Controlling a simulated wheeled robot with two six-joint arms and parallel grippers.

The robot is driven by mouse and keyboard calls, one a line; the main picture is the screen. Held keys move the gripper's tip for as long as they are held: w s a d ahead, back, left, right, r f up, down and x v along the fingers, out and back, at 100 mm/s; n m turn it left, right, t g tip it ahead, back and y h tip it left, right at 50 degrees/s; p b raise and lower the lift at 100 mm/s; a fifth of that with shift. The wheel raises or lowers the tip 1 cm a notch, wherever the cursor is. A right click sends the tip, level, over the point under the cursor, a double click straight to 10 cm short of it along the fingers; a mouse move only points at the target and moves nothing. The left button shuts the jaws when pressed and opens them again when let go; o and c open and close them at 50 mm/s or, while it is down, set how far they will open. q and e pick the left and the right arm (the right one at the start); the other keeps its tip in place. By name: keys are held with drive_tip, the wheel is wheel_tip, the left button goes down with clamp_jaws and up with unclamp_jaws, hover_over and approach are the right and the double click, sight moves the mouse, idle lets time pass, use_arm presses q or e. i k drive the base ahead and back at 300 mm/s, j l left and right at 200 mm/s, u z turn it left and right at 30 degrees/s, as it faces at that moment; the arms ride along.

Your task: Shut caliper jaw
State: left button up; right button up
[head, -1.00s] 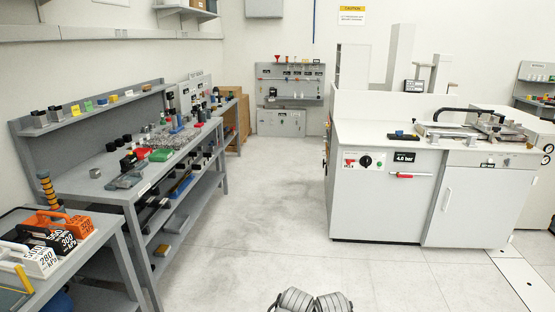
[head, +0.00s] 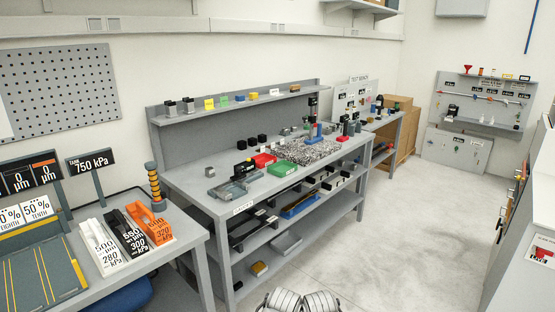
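I cannot make out a caliper for certain in the head view. A grey device with a black block on it, like a small vise (head: 233,187), sits on the front left of the long grey workbench (head: 195,176). Its parts are too small to tell whether it has a caliper jaw. Neither of my grippers shows. Only rounded grey ribbed parts, apparently my own, show at the bottom edge.
A red block (head: 264,160), a green tray (head: 282,168) and a pile of grey pieces (head: 315,150) lie on the workbench. A lower table at left holds orange, black and white labelled holders (head: 150,224). A grey cabinet (head: 525,265) stands right. Floor (head: 400,240) between is clear.

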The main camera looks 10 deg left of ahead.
sight(237, 178)
drive_tip(key=i+l+u, duration=0.5)
drive_tip(key=l, duration=0.2)
drive_tip(key=l+u, duration=0.25)
drive_tip(key=l, duration=0.15)
drive_tip(key=i+l, duration=0.2)
drive_tip(key=i, duration=0.75)
drive_tip(key=i+l+z, duration=0.1)
drive_tip(key=i, duration=0.85)
